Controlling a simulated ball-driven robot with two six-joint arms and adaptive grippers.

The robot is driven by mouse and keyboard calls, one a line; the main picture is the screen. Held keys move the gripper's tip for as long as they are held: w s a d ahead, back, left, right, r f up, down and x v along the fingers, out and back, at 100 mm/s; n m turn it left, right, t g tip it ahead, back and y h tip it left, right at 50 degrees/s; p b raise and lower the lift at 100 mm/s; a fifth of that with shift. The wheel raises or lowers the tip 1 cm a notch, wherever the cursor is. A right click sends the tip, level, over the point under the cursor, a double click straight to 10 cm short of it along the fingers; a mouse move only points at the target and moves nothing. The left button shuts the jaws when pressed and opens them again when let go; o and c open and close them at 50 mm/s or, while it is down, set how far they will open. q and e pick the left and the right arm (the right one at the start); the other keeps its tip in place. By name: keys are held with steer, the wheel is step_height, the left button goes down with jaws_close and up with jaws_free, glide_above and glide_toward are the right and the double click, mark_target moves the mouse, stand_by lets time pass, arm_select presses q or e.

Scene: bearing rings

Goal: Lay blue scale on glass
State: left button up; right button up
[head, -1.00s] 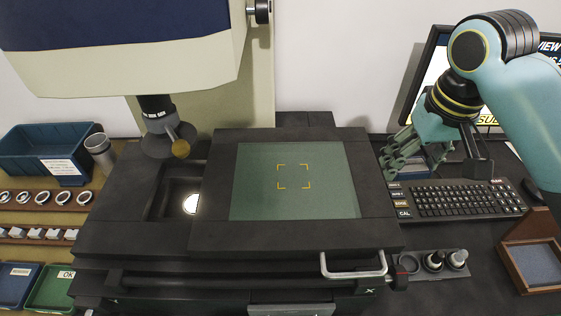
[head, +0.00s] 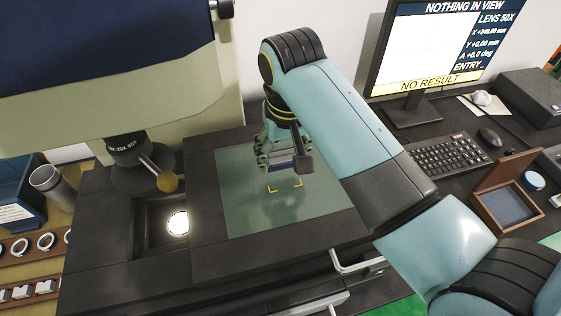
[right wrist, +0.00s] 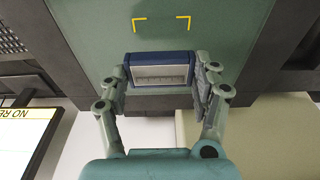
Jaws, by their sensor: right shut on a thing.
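The blue scale (right wrist: 160,60), a blue-framed block with a pale marked face, is in my right gripper (right wrist: 161,78) in the right wrist view. The fingers close on its two ends. In the head view my right gripper (head: 281,160) is over the glass (head: 240,205), a green plate with yellow corner marks, and mostly hides the scale. The scale lies just beside the yellow marks in the wrist view; I cannot tell whether it touches the glass. My left gripper is not in view.
The microscope lens (head: 128,150) and its knob stand left of the glass. A keyboard (head: 447,155), monitor (head: 435,50) and open wooden box (head: 505,190) are at the right. A metal handle (head: 358,262) sticks out at the stage front.

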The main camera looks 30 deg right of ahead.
mark_target(282, 176)
steer(key=shift+a+f, duration=0.2)
steer(key=shift+f, duration=0.5)
step_height(282, 176, down, 2)
steer(key=shift+f+p, duration=0.2)
steer(key=shift+p, duration=0.15)
steer(key=shift+f, duration=0.25)
steer(key=o, duration=1.2)
steer(key=shift+f, duration=0.15)
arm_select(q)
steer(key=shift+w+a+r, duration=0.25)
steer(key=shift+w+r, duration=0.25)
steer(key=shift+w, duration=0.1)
